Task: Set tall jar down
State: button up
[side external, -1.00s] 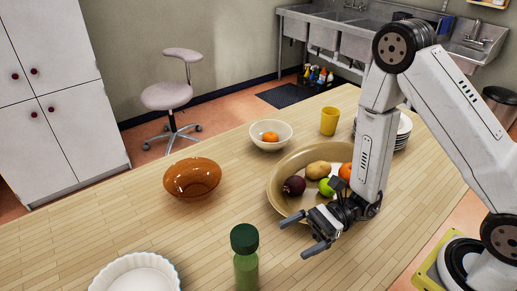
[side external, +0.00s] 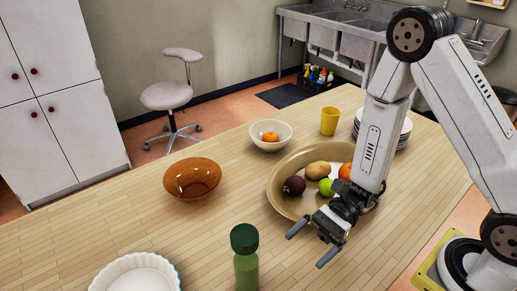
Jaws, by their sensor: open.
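The tall jar (side external: 246,268) is green with a dark green lid. It stands upright on the wooden table at the bottom middle of the side external view, its lower part cut off by the picture edge. My gripper (side external: 307,247) is open and empty, to the right of the jar and apart from it. Its two fingers point toward the lower left, in front of the large bowl.
A large tan bowl (side external: 275,190) with fruit and vegetables is behind my gripper. A brown bowl (side external: 192,178), a cream bowl (side external: 284,143) with an orange, a yellow cup (side external: 329,121), stacked plates (side external: 405,130) and a white fluted dish (side external: 172,279) stand around the table.

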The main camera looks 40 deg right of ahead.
jog(key=s+d+n+g+h, duration=0.1)
jog(key=n+h, duration=0.1)
jog(key=s+d+n+g+h, duration=0.1)
jog(key=s+n+h, duration=0.1)
jog(key=s+d+n+g+h, duration=0.1)
jog(key=n+g, duration=0.1)
jog(key=shift+s+d+f+h, duration=0.2)
jog(key=shift+s+f+h, duration=0.1)
jog(key=shift+h, duration=0.1)
jog(key=d+n+h, duration=0.2)
jog(key=d+h, duration=0.1)
jog(key=d+n+h, duration=0.1)
jog(key=d+n, duration=0.1)
jog(key=shift+f+h, duration=0.3)
jog(key=shift+f, duration=0.1)
jog(key=w+d+n+t+h, duration=0.2)
jog(key=d, duration=0.1)
jog(key=w+d+r+n+t+h, duration=0.1)
jog(key=d, duration=0.1)
jog(key=shift+w+h, duration=0.1)
jog(key=shift+h, duration=0.3)
jog(key=w+d+r+n+t, duration=0.1)
jog(key=w+d+r+n+t+h, duration=0.1)
jog(key=w, duration=0.1)
jog(key=w+d+r+n+t+h, duration=0.1)
jog(key=t, duration=0.1)
jog(key=shift+w, duration=0.3)
jog(key=shift+w+d+r+n, duration=0.2)
jog(key=shift+w+r+n, duration=0.1)
jog(key=shift+r+n, duration=0.1)
